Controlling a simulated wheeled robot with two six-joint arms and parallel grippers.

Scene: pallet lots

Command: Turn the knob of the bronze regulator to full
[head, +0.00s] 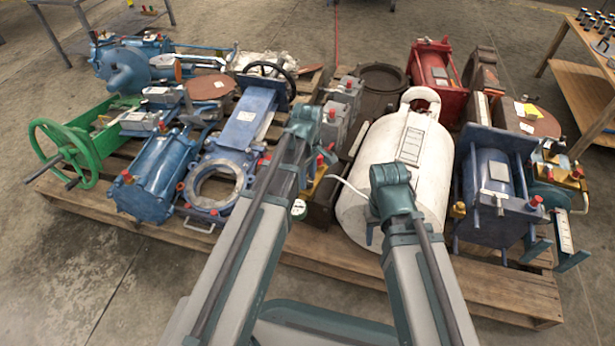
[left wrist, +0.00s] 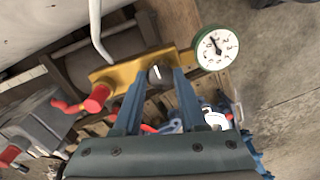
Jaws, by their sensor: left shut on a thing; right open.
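The bronze regulator (left wrist: 118,73) is a golden bar with a red cap (left wrist: 97,98) at its left and a round white gauge (left wrist: 215,48) at its right in the left wrist view. Its dark knob (left wrist: 158,73), with a white mark, sits between the tips of my left gripper (left wrist: 160,80), which is shut on it. The gauge needle points to the upper left. In the head view the regulator (head: 317,183) is partly hidden by my left arm; its gauge (head: 298,209) shows below. My right gripper (head: 371,234) is mostly hidden behind its arm, over the white tank.
A white tank (head: 425,165) stands to the right of the regulator. A blue valve (head: 215,180) and a green handwheel (head: 62,155) lie to the left. Blue machinery (head: 490,180) stands at right. The wooden pallets (head: 500,290) are crowded; the floor in front is clear.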

